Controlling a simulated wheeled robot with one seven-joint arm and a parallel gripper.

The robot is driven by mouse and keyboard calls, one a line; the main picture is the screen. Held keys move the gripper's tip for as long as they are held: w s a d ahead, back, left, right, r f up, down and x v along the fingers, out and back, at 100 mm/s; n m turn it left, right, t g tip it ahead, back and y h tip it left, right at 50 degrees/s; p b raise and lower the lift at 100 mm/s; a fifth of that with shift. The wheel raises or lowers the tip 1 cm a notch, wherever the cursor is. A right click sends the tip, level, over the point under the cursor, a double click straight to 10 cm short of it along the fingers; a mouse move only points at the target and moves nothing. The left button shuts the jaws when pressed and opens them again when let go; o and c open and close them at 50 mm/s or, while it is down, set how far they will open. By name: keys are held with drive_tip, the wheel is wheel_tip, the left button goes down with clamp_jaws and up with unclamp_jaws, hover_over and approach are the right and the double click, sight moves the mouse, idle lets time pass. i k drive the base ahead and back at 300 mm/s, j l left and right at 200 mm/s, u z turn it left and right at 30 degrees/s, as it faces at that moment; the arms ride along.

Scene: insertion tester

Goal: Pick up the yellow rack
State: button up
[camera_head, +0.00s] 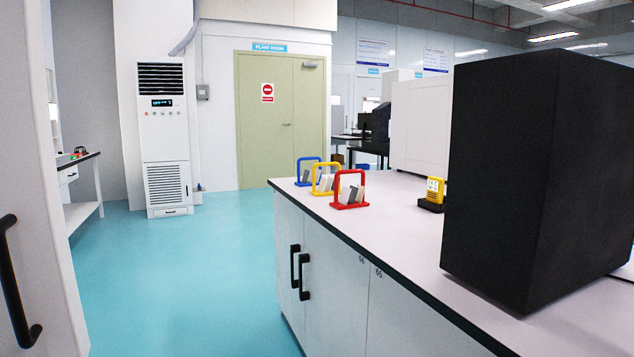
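The yellow rack (324,192) stands upright on the white counter, near its far left end. It has an arched handle and holds light grey pieces. A blue rack (300,182) stands just behind it to the left, and a red rack (337,206) stands just in front to the right. The red rack hides part of the yellow rack's right side. My gripper is not in this view.
A large black box (540,170) fills the right of the counter (400,215). A small yellow device (436,190) on a black base stands beside it. Cabinet doors with black handles face the clear blue floor (190,275). A white cabinet (45,190) stands close at left.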

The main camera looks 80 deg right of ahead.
sight(321, 192)
drive_tip(key=z, duration=3.3)
drive_tip(key=j+z, duration=0.1)
drive_tip(key=z, duration=0.4)
drive_tip(key=j+z, duration=0.1)
drive_tip(key=z, duration=0.85)
drive_tip(key=j+z, duration=0.1)
drive_tip(key=z, duration=0.4)
drive_tip(key=j+z, duration=0.1)
drive_tip(key=z, duration=0.75)
drive_tip(key=k+j+z, duration=0.1)
drive_tip(key=z, duration=0.3)
drive_tip(key=k+z, duration=0.1)
drive_tip(key=z, duration=0.75)
drive_tip(key=k+j+z, duration=0.15)
drive_tip(key=k+z, duration=0.6)
drive_tip(key=k, duration=0.2)
drive_tip(key=k+u, duration=0.25)
drive_tip(key=k+j+u, duration=0.3)
drive_tip(key=u, duration=0.45)
drive_tip(key=k+u, duration=0.1)
drive_tip(key=u, duration=0.75)
drive_tip(key=k+j+u, duration=0.1)
drive_tip(key=u, duration=0.35)
